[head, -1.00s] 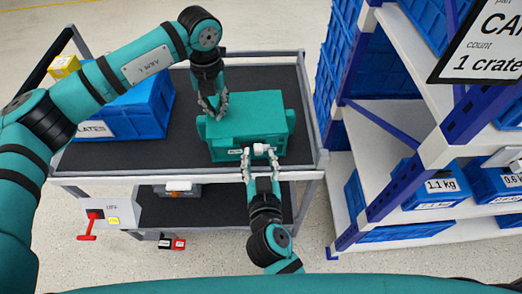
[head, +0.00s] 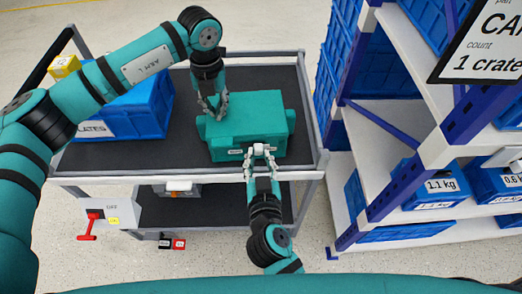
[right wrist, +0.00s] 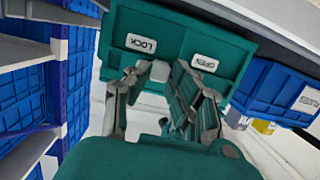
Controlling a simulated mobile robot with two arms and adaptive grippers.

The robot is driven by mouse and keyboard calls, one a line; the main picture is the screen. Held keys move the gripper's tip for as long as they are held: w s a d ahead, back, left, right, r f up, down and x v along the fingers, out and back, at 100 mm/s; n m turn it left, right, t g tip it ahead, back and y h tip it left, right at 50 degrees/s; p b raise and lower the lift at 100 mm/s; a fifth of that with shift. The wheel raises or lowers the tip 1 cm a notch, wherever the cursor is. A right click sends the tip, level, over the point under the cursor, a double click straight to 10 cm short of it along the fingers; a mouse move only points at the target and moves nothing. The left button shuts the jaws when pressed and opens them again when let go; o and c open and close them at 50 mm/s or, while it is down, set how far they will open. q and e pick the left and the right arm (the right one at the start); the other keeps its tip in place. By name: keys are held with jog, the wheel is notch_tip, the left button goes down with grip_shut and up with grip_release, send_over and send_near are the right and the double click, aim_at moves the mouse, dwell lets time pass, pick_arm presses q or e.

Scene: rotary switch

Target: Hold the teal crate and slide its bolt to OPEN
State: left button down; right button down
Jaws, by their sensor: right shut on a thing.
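The teal crate (head: 255,108) sits on the dark cart top. My left gripper (head: 213,116) is down at the crate's left edge, with its fingers against or just beside it; I cannot tell whether they grip it. My right gripper (head: 260,150) is at the crate's front face, shut on the pale bolt knob (right wrist: 158,72). The right wrist view shows the LOCK label (right wrist: 141,43) at left and the OPEN label (right wrist: 204,62) at right, both inverted. The knob is below them, nearer LOCK. The fingers hide part of the bolt.
A blue crate (head: 130,115) stands left on the cart (head: 290,85). Blue shelving (head: 380,135) with several blue bins rises close to the cart's right side. A red lever (head: 90,225) is at the cart's lower left.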

pick_arm(q)
jog(key=shift+f, duration=0.2)
pick_arm(e)
jog(key=shift+a, duration=0.5)
jog(key=shift+s+a, duration=0.1)
jog(key=shift+a, duration=0.5)
pick_arm(q)
jog(key=shift+s, duration=0.1)
pick_arm(e)
jog(key=shift+s+a+f, duration=0.1)
jog(key=shift+a+f, duration=0.15)
jog(key=shift+a, duration=0.2)
pick_arm(q)
jog(key=shift+a+r, duration=0.1)
pick_arm(e)
jog(key=shift+s+a, duration=0.1)
jog(key=shift+a, duration=0.2)
jog(key=c, duration=1.2)
grip_release()
jog(key=shift+a+r, duration=0.1)
jog(key=shift+r, duration=0.05)
jog(key=shift+s+r, duration=0.2)
jog(key=shift+s, duration=0.6)
jog(key=shift+s+r, duration=0.2)
jog(key=shift+s, duration=0.55)
jog(key=shift+s+r, duration=0.2)
jog(key=shift+s, duration=0.6)
